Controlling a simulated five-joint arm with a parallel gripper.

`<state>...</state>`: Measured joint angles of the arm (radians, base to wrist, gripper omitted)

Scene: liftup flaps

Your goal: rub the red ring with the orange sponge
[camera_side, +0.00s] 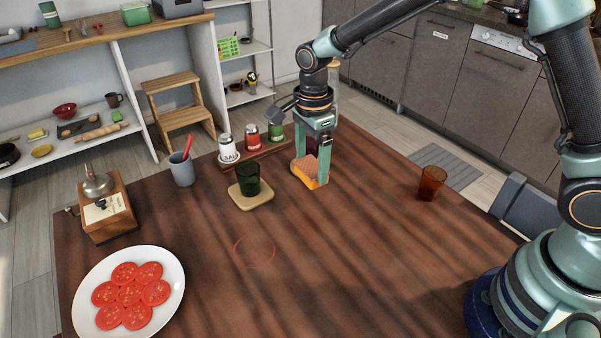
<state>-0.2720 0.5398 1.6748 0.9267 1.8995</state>
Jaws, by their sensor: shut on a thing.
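The orange sponge (304,174) is between the fingers of my gripper (312,168), at the back middle of the table. My gripper points down and is shut on it. I cannot tell whether the sponge touches the table. The red ring (255,251) is a thin circle on the bare wood, in front and to the left of my gripper. Nothing covers it.
Shakers (228,149) stand behind. A tomato plate (170,268), coffee grinder (106,215), grey cup (182,170) and amber glass (431,183) stand around. The table's front middle is clear.

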